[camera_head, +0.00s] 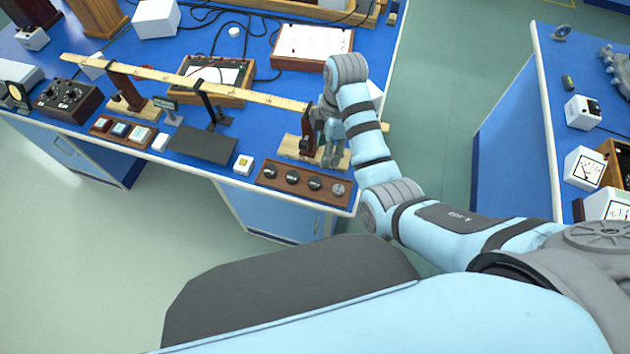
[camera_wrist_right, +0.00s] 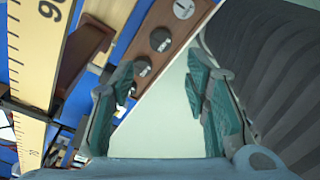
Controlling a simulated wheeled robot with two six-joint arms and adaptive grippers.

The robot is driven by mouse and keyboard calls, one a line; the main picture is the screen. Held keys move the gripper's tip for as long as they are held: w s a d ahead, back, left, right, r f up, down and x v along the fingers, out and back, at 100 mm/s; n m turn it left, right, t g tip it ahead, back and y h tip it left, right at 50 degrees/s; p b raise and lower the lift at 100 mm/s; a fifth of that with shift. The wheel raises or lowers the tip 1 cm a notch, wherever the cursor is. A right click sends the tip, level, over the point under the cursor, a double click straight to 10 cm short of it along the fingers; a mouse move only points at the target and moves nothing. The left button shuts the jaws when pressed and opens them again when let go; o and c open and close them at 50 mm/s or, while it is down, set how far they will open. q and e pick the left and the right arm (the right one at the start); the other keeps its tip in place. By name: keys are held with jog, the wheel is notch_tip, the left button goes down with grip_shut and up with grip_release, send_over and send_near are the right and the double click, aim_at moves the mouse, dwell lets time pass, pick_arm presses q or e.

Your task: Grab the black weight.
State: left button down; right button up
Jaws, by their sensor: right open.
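A brown wooden rack (camera_head: 262,181) at the bench's front right edge holds a row of round weights. Several are black, such as the black weight (camera_head: 315,183), and the one at the right end is grey (camera_head: 338,189). In the right wrist view the rack shows at the top, with a black weight (camera_wrist_right: 160,39) and the grey one (camera_wrist_right: 183,8). My right gripper (camera_head: 332,152) is above the bench just behind the rack's right end. Its green-padded fingers (camera_wrist_right: 160,85) are open with nothing between them. My left gripper is out of view.
A long yellow ruler (camera_head: 205,84) on wooden stands runs across the bench, close to my right gripper; it also shows in the right wrist view (camera_wrist_right: 30,50). The floor aisle is clear.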

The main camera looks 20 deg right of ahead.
send_near(315, 182)
jog(key=f+b, duration=0.1)
jog(key=f, duration=0.4)
jog(key=a+f+b, duration=0.1)
jog(key=f, duration=0.2)
jog(key=shift+f+b, duration=0.35)
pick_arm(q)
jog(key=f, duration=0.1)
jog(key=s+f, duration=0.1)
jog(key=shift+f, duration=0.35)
pick_arm(e)
jog(key=shift+r, duration=0.1)
grip_shut()
